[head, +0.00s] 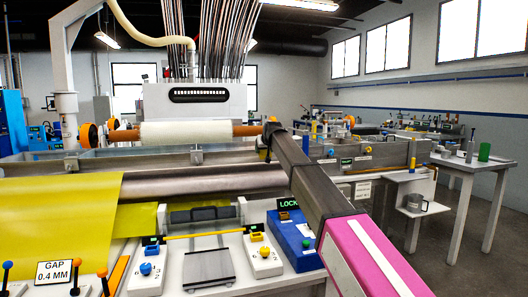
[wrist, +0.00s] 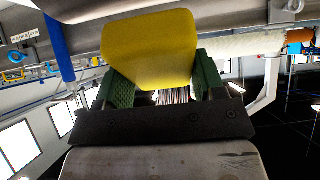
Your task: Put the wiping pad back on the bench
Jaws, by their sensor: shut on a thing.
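In the wrist view, the green fingers of my gripper (wrist: 160,78) are shut on a yellow pad (wrist: 150,45), the wiping pad. The pad sticks out beyond the fingertips. In the head view my arm reaches forward over the machine, and its far end hides most of the gripper. The pad cannot be made out clearly there. A grey-white bench (head: 476,164) stands at the right, with a green cylinder (head: 484,151) and small items on its top. It is well to the right of my gripper's end.
A long metal bath (head: 345,160) with rails runs across the middle. A yellow sheet (head: 60,215) passes over a roller at the left. Control boxes, including a blue lock box (head: 296,240), stand in front. Grey floor (head: 465,225) is free at the right.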

